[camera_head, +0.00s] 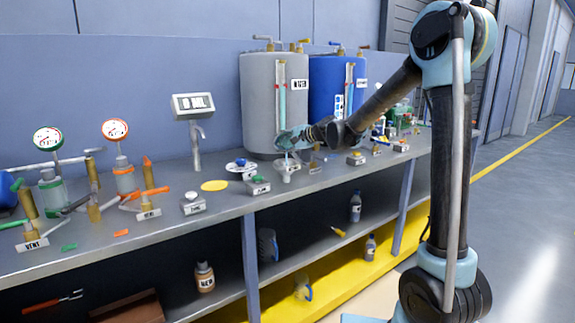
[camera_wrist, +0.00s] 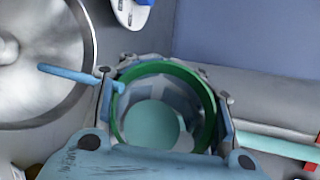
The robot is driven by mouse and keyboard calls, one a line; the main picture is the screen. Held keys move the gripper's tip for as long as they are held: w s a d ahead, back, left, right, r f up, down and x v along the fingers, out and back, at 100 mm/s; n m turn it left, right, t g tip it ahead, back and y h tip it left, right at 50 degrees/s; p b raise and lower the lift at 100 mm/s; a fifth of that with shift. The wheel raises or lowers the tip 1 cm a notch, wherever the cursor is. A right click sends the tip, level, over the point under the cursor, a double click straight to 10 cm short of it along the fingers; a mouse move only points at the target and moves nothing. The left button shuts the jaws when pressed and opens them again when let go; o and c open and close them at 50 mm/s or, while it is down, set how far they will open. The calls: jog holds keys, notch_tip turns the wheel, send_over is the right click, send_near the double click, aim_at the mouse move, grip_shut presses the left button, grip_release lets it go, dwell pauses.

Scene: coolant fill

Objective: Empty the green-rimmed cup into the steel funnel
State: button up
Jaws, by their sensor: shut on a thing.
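The green-rimmed cup (camera_wrist: 209,104) is in my gripper (camera_head: 297,138), seen from above its mouth in the wrist view. The gripper's fingers lie around its sides. Teal liquid (camera_wrist: 152,125) shows inside the cup. The steel funnel (camera_wrist: 38,55) is a wide, shiny grey cone at the left of the wrist view, beside the cup and apart from its rim in the picture. In the head view the funnel (camera_head: 287,163) is small, just below my gripper over the bench. The cup is hard to make out there, and I cannot tell its exact tilt.
A grey tank (camera_head: 258,105) and a blue tank (camera_head: 325,95) stand close behind my gripper. A white dish with a blue part (camera_head: 241,166) and a yellow disc (camera_head: 214,185) lie to the left on the bench (camera_head: 225,200). Gauges and valves crowd its left end.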

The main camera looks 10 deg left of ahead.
jog(key=shift+r+n, duration=0.15)
jog(key=shift+n, duration=0.15)
jog(key=shift+s+r+n+t+y, duration=0.35)
jog(key=shift+s+n+t, duration=0.15)
jog(key=shift+s+t, duration=0.15)
dwell(1.0)
jog(key=shift+s+r+n+t+y+b, duration=0.15)
jog(key=shift+r+n+t+y+b, duration=0.1)
jog(key=shift+n+t+b, duration=0.3)
dwell(1.0)
jog(key=shift+w+f+m+g+h, duration=0.6)
jog(key=shift+w+m+g, duration=0.25)
jog(key=shift+m+g, duration=0.25)
jog(key=shift+f+m, duration=0.1)
jog(key=shift+m, duration=0.15)
